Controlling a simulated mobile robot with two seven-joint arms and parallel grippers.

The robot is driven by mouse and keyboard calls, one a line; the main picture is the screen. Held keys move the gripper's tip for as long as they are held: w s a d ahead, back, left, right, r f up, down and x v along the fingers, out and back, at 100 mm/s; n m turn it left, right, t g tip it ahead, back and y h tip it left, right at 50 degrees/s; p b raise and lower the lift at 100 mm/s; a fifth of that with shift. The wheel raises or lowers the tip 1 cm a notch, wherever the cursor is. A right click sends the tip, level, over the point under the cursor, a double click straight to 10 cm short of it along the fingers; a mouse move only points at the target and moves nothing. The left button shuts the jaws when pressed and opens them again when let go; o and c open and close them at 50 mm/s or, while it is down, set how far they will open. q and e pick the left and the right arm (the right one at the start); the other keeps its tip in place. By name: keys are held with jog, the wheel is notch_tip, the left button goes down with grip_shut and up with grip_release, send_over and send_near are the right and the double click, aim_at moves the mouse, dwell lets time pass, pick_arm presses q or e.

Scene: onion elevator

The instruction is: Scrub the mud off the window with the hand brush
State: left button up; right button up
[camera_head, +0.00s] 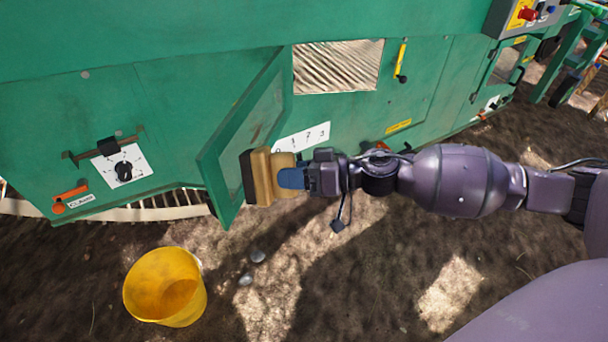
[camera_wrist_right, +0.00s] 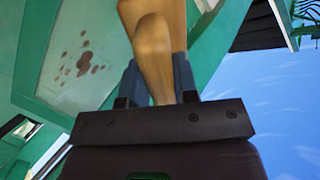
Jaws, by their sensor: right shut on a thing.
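The hand brush (camera_head: 264,176) has a tan wooden body and dark bristles on its left side. My right gripper (camera_head: 292,179) is shut on the brush's handle; in the right wrist view the wooden handle (camera_wrist_right: 154,55) sits between the blue fingers. The window (camera_head: 245,125) is a pane in a green frame that stands open from the machine. The bristles are close to the pane's lower right part; I cannot tell whether they touch. In the right wrist view, several brown mud spots (camera_wrist_right: 83,62) show on the window, left of the brush. My left gripper is not in view.
A yellow bucket (camera_head: 166,288) stands on the ground at the lower left. Two grey stones (camera_head: 258,255) lie to its right. The green machine (camera_head: 190,100) fills the back, with a dial panel (camera_head: 122,168) at left and an opening with ridged material (camera_head: 338,66) behind the window.

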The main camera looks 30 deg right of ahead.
jog(key=w+d+f+m+t+h+b, duration=0.2)
jog(key=d+f+m+t+b, duration=0.1)
jog(key=d+f+t, duration=0.15)
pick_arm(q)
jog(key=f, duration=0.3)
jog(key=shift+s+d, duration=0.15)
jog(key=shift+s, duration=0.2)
pick_arm(e)
jog(key=x, duration=0.3)
jog(key=d+x, duration=0.1)
jog(key=x, duration=0.1)
jog(key=shift+w+a+f, duration=0.3)
jog(key=shift+w+f, duration=0.1)
jog(key=shift+w, duration=0.25)
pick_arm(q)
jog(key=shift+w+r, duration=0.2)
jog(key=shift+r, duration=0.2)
pick_arm(e)
jog(key=shift+x, duration=0.9)
jog(key=shift+w+d+t, duration=0.1)
jog(key=shift+d+t, duration=0.05)
jog(key=shift+t, duration=0.1)
